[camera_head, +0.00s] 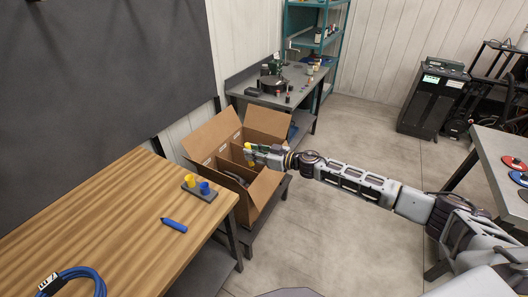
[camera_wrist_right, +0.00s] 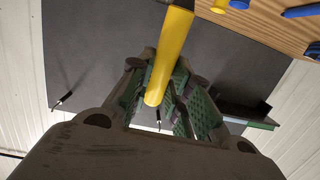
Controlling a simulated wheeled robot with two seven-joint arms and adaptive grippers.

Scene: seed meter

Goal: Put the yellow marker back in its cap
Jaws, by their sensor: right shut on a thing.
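My right gripper (camera_head: 256,151) is shut on the yellow marker (camera_head: 249,147), over the open cardboard box. In the right wrist view the yellow marker (camera_wrist_right: 171,57) stands between the green-padded fingers, its upper end running out of the top of the picture. My left gripper is not in view.
The wooden table (camera_head: 120,215) carries a loose blue marker (camera_head: 173,225) and a coiled blue cable (camera_head: 75,277). The cardboard box (camera_head: 263,190), flaps open, stands beside its right end. A grey workbench (camera_head: 262,102) is behind.

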